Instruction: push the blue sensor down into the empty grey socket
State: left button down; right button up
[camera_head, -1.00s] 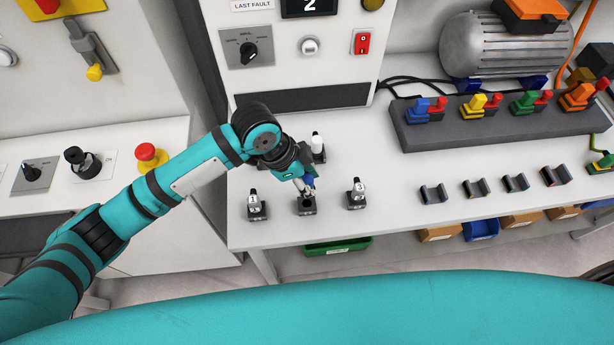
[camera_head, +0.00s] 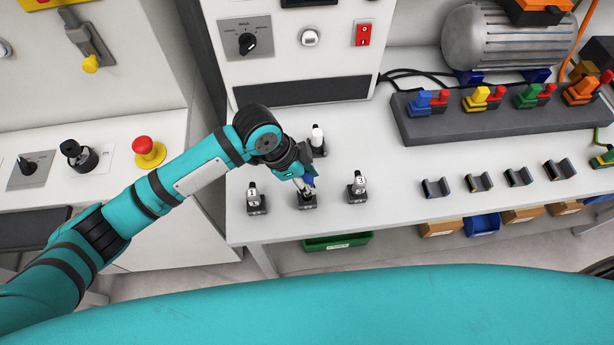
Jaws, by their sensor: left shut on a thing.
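My left gripper (camera_head: 305,187) points down over the middle socket at the bench's front edge and is shut on the blue sensor (camera_head: 309,181). Only a small blue part of the sensor shows beside the fingers. The grey socket (camera_head: 307,203) is directly under the fingertips. The fingers hide its opening, so I cannot tell whether the sensor's lower end is inside it. My right gripper is out of view.
Sockets with white-and-black sensors stand close by: one on the left (camera_head: 256,200), one on the right (camera_head: 357,189) and one behind (camera_head: 317,140). Small grey cradles (camera_head: 436,188) line the bench to the right. A dark connector block (camera_head: 440,127) stands behind them.

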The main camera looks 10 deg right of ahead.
pick_arm(q)
jog(key=shift+r, duration=0.1)
dwell(0.3)
jog(key=shift+p, duration=0.4)
jog(key=shift+p, duration=0.3)
dwell(0.3)
jog(key=shift+f, duration=0.4)
jog(key=shift+f+b, duration=0.8)
jog(key=shift+f, duration=0.8)
jog(key=c, duration=0.9)
grip_release()
jog(key=shift+c, duration=0.2)
